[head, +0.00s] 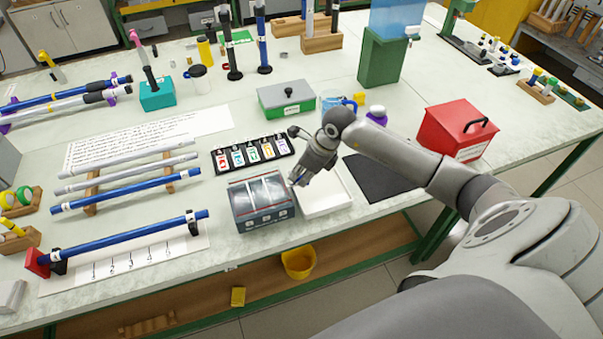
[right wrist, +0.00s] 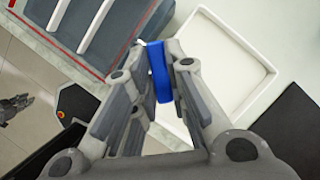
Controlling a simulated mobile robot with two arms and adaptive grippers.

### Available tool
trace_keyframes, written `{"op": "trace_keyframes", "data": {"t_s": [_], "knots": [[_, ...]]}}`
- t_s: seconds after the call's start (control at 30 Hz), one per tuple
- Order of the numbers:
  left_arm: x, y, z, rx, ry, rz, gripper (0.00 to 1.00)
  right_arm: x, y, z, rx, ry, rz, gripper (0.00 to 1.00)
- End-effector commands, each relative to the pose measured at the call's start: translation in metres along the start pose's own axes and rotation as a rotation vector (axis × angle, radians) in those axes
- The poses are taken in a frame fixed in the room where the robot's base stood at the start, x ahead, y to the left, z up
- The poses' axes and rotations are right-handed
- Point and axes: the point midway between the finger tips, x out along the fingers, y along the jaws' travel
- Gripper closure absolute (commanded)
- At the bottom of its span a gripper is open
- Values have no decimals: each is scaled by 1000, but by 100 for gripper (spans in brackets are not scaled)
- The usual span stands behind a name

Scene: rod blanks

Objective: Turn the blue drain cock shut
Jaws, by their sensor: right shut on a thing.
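The blue drain cock (right wrist: 160,75) shows in the right wrist view as an upright blue piece between the fingers of my right gripper (right wrist: 161,85), which is shut on it. In the head view my right gripper (head: 298,180) is at the right end of a dark grey box with a divided, pale top (head: 262,222), and the cock is mostly hidden there. How the cock joins the box and its exact turn cannot be made out. My left gripper is not in the head view.
A white tray (head: 325,205) lies just right of the grey box, under my right wrist. A dark mat (head: 375,183) and a red box (head: 440,140) stand farther right. Numbered cards (head: 222,160) lie behind. A yellow bucket (head: 298,262) is below the table edge.

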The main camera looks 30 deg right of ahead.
Motion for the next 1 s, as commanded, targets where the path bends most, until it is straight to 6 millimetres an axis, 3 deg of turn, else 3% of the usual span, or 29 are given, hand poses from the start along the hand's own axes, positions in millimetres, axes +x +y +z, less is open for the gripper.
{"op": "trace_keyframes", "data": {"t_s": [0.27,1.0], "knots": [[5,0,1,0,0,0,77,1,2,-1,92,1,-41,100],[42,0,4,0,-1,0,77,3,11,4,639,-3,-266,100]]}}
